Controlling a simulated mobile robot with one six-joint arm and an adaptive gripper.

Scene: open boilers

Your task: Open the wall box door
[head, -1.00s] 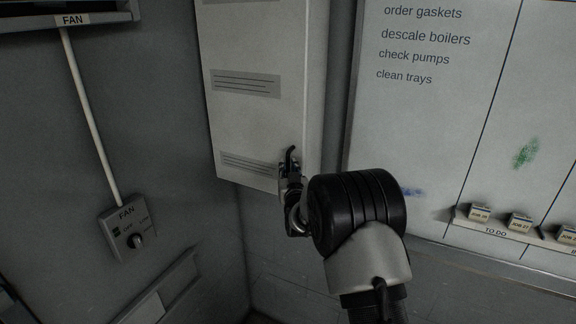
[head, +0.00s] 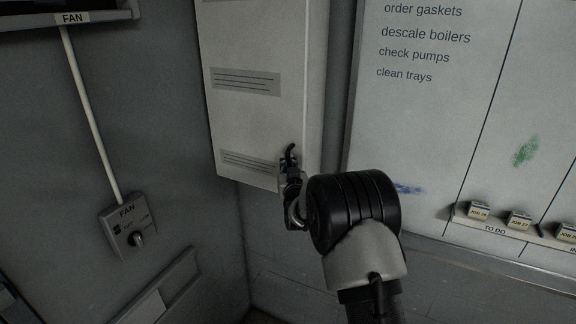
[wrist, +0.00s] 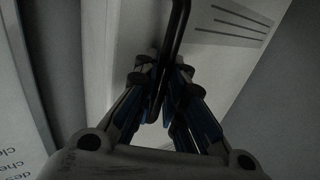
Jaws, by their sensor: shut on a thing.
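The wall box is a tall white cabinet with its door (head: 250,120) facing me in the head view. The door looks shut, and louvred slots show on it. A dark bar handle (head: 290,152) sits near the door's lower right edge; in the wrist view the handle (wrist: 178,30) runs down between the fingers. My gripper (head: 287,172) is at the handle, and in the wrist view my gripper (wrist: 163,85) is shut on it.
A whiteboard (head: 430,130) with writing hangs to the right, with small job blocks (head: 519,221) on its ledge. A fan switch box (head: 128,228) with a conduit is on the left wall. Free space lies below the wall box.

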